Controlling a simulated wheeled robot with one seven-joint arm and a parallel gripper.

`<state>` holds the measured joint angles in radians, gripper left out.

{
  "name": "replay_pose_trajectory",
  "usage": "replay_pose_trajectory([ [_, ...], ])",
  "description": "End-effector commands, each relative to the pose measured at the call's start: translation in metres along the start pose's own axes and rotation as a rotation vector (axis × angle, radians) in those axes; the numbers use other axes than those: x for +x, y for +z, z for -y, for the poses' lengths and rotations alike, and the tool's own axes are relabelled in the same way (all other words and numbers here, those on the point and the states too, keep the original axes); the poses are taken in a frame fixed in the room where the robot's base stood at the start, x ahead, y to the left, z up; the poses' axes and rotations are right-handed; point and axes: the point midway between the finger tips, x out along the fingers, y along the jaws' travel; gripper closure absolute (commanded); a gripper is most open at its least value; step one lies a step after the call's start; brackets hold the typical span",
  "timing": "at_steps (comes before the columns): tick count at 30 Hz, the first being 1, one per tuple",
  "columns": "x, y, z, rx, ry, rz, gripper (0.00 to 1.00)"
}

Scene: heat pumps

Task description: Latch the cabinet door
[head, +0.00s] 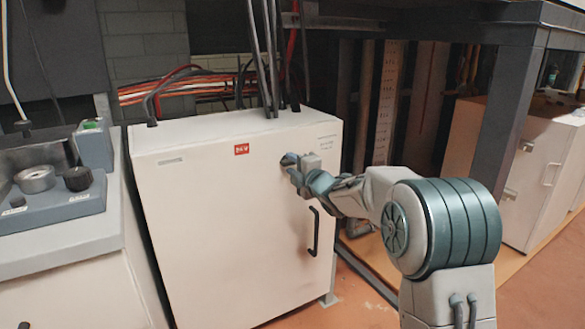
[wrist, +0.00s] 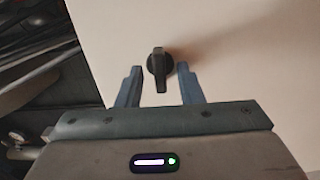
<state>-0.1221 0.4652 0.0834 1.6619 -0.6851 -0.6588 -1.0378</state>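The white cabinet (head: 235,220) stands in the middle of the head view, and its front door looks flush with the body. A black bar handle (head: 315,231) is on the door's right side. In the wrist view a black turn latch (wrist: 158,68) sits on the pale door face (wrist: 225,50), its lever pointing toward my gripper. My gripper (wrist: 158,88) is open, with one blue finger on each side of the lever and visible gaps to both. In the head view my gripper (head: 288,161) is at the door's upper right and hides the latch.
Black cables rise from the cabinet top, with red and black cables (head: 185,88) behind. A grey control panel (head: 60,195) with knobs stands at left. A dark metal frame post (head: 510,110) and another pale cabinet (head: 535,170) are at right. Some floor (head: 545,280) is clear.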

Motion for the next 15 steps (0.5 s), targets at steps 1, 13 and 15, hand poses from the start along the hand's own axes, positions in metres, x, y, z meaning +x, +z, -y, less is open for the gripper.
replay_pose_trajectory([
  [1, 0.0027, -0.0003, 0.0011, 0.001, -0.001, 0.0, 0.66],
  [13, 0.0054, -0.0002, 0.0001, 0.0, -0.001, 0.0, 0.8],
  [15, 0.0053, -0.0001, 0.0002, 0.0, -0.001, 0.0, 1.0],
])
